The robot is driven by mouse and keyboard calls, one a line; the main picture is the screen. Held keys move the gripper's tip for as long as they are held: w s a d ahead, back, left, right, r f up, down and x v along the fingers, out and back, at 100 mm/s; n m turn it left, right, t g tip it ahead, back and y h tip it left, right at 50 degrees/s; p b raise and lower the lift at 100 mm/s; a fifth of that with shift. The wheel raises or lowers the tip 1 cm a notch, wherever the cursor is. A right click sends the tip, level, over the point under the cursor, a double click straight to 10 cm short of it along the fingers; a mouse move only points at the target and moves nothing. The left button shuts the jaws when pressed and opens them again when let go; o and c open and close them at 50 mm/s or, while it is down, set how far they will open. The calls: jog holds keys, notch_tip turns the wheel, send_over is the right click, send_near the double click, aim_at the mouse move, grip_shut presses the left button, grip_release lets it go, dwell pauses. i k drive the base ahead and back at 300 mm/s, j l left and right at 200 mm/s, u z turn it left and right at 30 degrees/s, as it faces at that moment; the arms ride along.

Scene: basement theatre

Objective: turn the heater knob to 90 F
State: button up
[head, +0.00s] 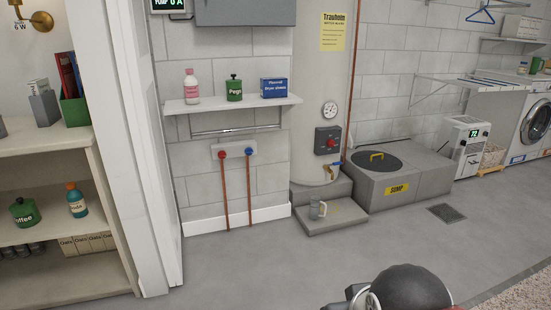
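A tall pale water heater (312,70) stands against the block wall, with a yellow notice on its front. A dark control box (320,136) on its lower front carries a red knob (331,143); its setting is too small to read. A round gauge (330,110) sits above the box. Further right, a white floor unit (464,146) has a lit green display (473,133) that seems to read 72; no knob on it is clear. My gripper is not in view; only a dark rounded part of my arm shows at the bottom edge.
A grey sump box (395,186) with a round lid stands right of the heater. A wall shelf (232,104) and shelving (45,146) are on the left. The grey floor (260,270) in front is clear.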

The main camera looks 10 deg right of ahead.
aim_at(331, 143)
jog(key=i+j+z, duration=0.1)
jog(key=i+z, duration=0.2)
jog(key=i, duration=0.25)
jog(key=i+j+z, duration=0.3)
jog(key=i, duration=0.25)
jog(key=i+l, duration=0.2)
jog(key=i, duration=0.45)
jog(key=i+l+z, duration=0.1)
jog(key=i+l, duration=0.15)
jog(key=i, duration=0.4)
jog(key=i+l, duration=0.15)
jog(key=i, duration=0.5)
